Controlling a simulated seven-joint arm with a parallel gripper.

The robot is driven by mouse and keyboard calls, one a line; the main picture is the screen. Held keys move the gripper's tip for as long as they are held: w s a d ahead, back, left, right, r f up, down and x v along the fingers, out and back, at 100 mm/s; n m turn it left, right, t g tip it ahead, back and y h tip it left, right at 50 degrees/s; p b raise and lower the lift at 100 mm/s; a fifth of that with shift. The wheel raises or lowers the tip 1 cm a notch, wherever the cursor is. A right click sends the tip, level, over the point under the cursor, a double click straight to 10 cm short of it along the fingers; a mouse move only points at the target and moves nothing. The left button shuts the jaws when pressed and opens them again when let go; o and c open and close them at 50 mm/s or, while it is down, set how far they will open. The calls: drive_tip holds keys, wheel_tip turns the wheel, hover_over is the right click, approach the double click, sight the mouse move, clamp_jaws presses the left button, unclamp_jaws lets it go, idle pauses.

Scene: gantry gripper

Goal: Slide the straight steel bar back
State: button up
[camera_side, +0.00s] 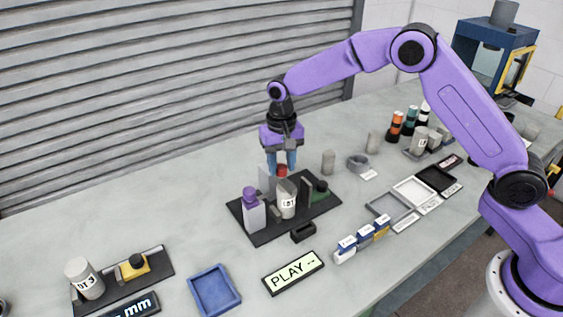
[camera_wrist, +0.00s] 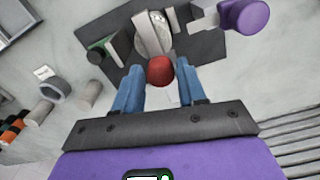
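My gripper (camera_side: 283,166) has two blue fingers and points down over the black fixture plate (camera_side: 260,233). In the wrist view my gripper (camera_wrist: 160,78) has its fingers apart, with a red round knob (camera_wrist: 160,70) between or just beyond the tips. I see narrow gaps beside the knob. The red knob also shows in the side view (camera_side: 282,170), under the fingers. A grey labelled cylinder (camera_side: 287,200) stands in front of it on the plate.
On the plate stand a pale block with a purple knob (camera_side: 251,200), a dark upright (camera_side: 306,191) and a green part with a black knob (camera_side: 320,188). A PLAY sign (camera_side: 293,272) and a blue tray (camera_side: 214,291) lie in front. Grey cylinders (camera_side: 328,162) stand behind.

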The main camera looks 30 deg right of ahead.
clamp_jaws()
drive_tip(key=w, duration=0.7)
drive_tip(key=shift+w+a, duration=0.1)
drive_tip(key=shift+w, duration=0.3)
drive_tip(key=shift+w+r, duration=0.1)
drive_tip(key=shift+w, duration=0.5)
drive_tip(key=shift+o, duration=2.4)
unclamp_jaws()
wheel_tip(320, 180, up, 12)
drive_tip(key=shift+s, duration=0.1)
